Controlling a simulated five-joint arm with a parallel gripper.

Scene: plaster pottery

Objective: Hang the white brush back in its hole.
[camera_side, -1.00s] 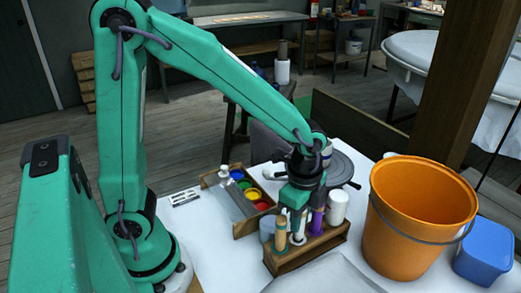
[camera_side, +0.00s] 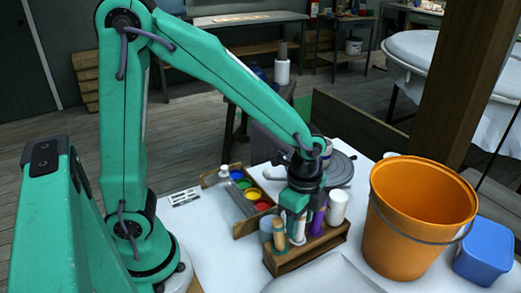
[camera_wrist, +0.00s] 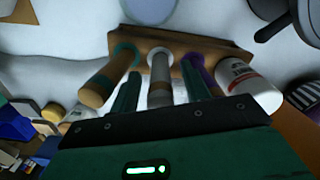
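The white brush (camera_wrist: 160,72) stands upright in the wooden holder (camera_wrist: 200,45), between an orange-tan handle (camera_wrist: 108,75) and a purple one (camera_wrist: 194,68). In the side view the white brush (camera_side: 299,230) shows below my gripper (camera_side: 300,222), in the same holder (camera_side: 310,250). My gripper (camera_wrist: 163,90) is open around it in the wrist view, one green finger on each side, with a narrow gap at both sides. The brush's lower end is hidden inside the holder.
A white bottle (camera_side: 337,207) stands at the holder's right end. An orange bucket (camera_side: 415,220) and a blue tub (camera_side: 484,250) stand further right. A paint box (camera_side: 236,222) lies behind left.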

